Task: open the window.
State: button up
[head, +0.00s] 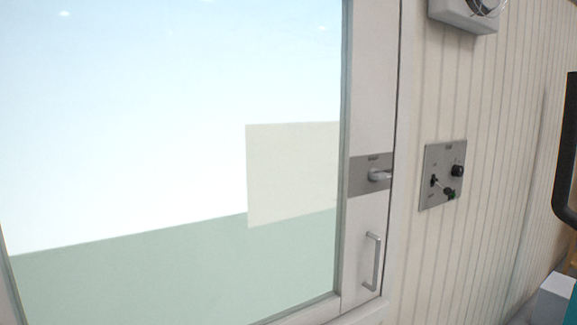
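A large window (170,120) with a pale frame fills the left and middle of the head view. It looks closed against its frame. A small latch handle (379,175) sits on a grey plate on the window's right stile. A vertical silver pull handle (372,262) is mounted lower on the same stile. My gripper is not in view. Nothing touches the latch or the pull handle.
A grey control panel (442,174) with black knobs is on the ribbed wall right of the window. A white box-shaped unit (466,12) hangs above it. A dark curved bar (566,150) and a pale box (553,298) stand at the right edge.

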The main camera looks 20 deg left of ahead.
aim_at(370, 48)
jog(key=u, duration=1.2)
jog(key=k, duration=0.5)
jog(key=z, duration=0.45)
jog(key=i, duration=1)
jog(key=u, duration=0.15)
